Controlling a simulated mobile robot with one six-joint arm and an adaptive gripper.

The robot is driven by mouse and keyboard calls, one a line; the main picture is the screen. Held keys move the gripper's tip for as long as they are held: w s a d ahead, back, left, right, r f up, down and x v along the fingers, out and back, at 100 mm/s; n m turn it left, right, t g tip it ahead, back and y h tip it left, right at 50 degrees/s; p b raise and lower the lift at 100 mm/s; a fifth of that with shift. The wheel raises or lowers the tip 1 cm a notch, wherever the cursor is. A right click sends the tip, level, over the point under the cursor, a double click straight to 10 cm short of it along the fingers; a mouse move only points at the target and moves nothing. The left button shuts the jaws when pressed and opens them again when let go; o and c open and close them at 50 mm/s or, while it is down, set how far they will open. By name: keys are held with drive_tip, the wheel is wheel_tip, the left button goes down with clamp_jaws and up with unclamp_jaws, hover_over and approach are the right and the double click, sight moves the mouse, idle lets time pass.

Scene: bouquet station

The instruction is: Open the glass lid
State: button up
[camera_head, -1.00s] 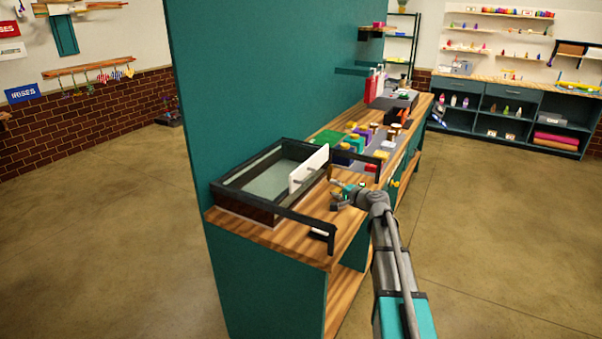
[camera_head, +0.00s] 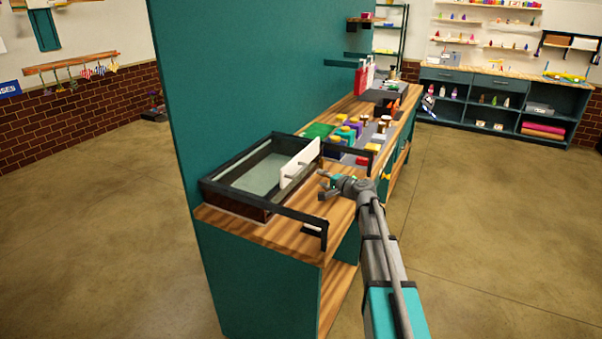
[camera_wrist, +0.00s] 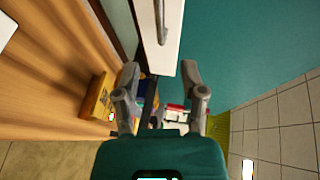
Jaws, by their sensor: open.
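A dark-framed box with a pale glass pane (camera_head: 252,176) lies on the near left part of the wooden counter, against the teal wall. A white panel (camera_head: 300,163) with a metal handle stands at its right side. In the wrist view, the panel (camera_wrist: 172,52) and its grey handle bar (camera_wrist: 160,22) are at the top middle. My gripper (camera_head: 322,186) is just right of the panel, above the counter. In the wrist view, my gripper (camera_wrist: 160,70) has its fingers spread apart with nothing held, near the lower edge of the panel. I cannot tell whether it touches.
A black rail (camera_head: 290,211) runs along the counter's near side beside the box. Several coloured blocks and jars (camera_head: 345,133) stand farther along the counter. A small dark-and-white item (camera_head: 312,229) lies near the front edge. The floor on the right is open.

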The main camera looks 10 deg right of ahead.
sight(301, 169)
drive_tip(key=b+x, duration=0.2)
drive_tip(key=x, duration=1)
drive_tip(key=shift+w, duration=0.1)
drive_tip(key=shift+c, duration=0.3)
clamp_jaws()
